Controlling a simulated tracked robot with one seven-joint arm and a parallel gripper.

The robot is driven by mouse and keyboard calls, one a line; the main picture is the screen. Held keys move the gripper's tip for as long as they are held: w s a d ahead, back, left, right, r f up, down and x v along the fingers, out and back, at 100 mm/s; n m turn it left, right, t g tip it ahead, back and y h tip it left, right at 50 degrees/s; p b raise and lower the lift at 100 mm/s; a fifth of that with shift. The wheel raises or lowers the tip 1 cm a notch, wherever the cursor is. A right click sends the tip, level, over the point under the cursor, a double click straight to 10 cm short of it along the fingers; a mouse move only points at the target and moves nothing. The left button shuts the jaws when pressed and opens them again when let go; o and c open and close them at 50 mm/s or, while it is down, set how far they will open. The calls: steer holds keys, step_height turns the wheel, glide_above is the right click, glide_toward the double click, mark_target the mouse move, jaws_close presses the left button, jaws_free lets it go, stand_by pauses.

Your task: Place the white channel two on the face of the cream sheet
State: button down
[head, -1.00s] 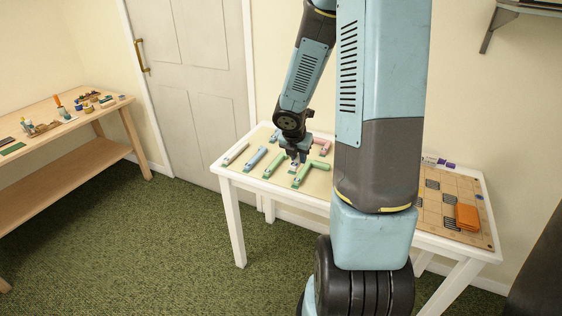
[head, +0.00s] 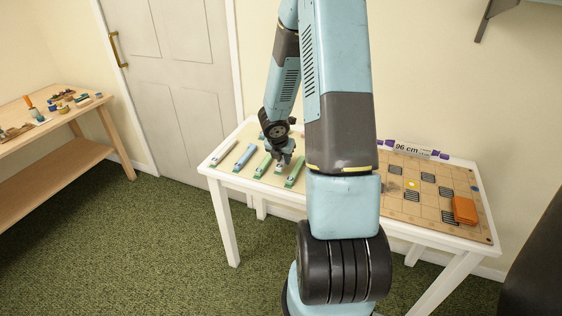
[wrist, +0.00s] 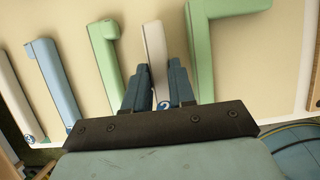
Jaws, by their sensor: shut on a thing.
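The white channel two (wrist: 155,50), marked with a 2 on its near end, stands between the fingers of my gripper (wrist: 158,92) in the wrist view. My gripper is shut on its near end. In the head view my gripper (head: 284,160) is low over the cream sheet (head: 233,155) on the white table. The cream sheet (wrist: 275,60) also shows behind the channel in the wrist view. I cannot tell whether the channel touches the sheet. In the head view the channel is mostly hidden by my gripper.
A green channel (wrist: 105,60) is left of the held one and a green angled channel (wrist: 200,50) is close on its right. A blue channel (wrist: 55,85) and a white channel marked 3 (wrist: 20,100) lie farther left. A gridded board (head: 432,203) with an orange block (head: 464,210) is at right.

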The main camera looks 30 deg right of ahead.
steer(key=shift+s+f, duration=0.1)
steer(key=shift+f, duration=0.4)
steer(key=shift+a+f, duration=0.3)
steer(key=shift+f, duration=0.15)
steer(key=shift+f, duration=0.1)
steer(key=c, duration=0.9)
jaws_free()
steer(key=shift+c, duration=0.2)
